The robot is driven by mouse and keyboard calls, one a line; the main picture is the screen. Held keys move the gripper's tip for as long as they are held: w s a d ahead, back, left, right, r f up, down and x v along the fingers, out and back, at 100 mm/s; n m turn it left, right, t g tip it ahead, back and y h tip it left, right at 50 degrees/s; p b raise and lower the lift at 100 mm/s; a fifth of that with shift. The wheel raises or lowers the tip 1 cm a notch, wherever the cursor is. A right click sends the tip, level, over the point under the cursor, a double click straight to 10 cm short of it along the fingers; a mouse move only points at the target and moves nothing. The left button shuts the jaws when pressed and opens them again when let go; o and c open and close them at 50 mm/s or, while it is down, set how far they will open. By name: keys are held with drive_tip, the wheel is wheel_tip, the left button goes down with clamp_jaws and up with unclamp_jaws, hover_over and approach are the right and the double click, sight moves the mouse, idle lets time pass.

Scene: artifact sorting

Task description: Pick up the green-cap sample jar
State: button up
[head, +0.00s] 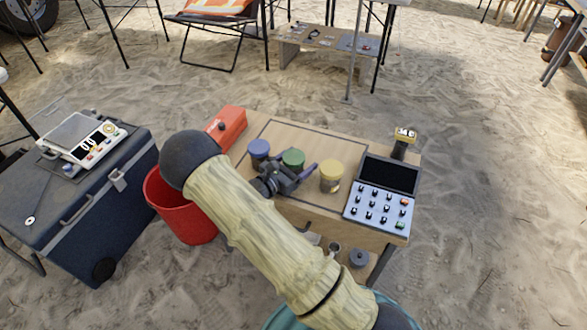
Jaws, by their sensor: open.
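The green-cap sample jar (293,158) stands on the wooden table, between a blue-cap jar (258,150) on its left and a yellow-cap jar (331,176) on its right. Only its cap and a little of its upper part show; my gripper hides the rest. My gripper (300,175) is open at the near side of the green-cap jar, with a finger reaching toward the gap before the yellow-cap jar. I cannot tell whether the fingers are around the jar or touch it. My arm crosses the front of the view.
A red box (231,125) lies at the table's left end. A control panel with a dark screen (388,176) and a small yellow-topped device (404,138) stand at the right. A red bucket (185,222) and a dark blue case (100,215) are left of the table.

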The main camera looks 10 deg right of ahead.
drive_tip(key=c, duration=1.1)
wheel_tip(320, 180, up, 10)
drive_tip(key=p, duration=0.2)
drive_tip(key=shift+p, duration=0.35)
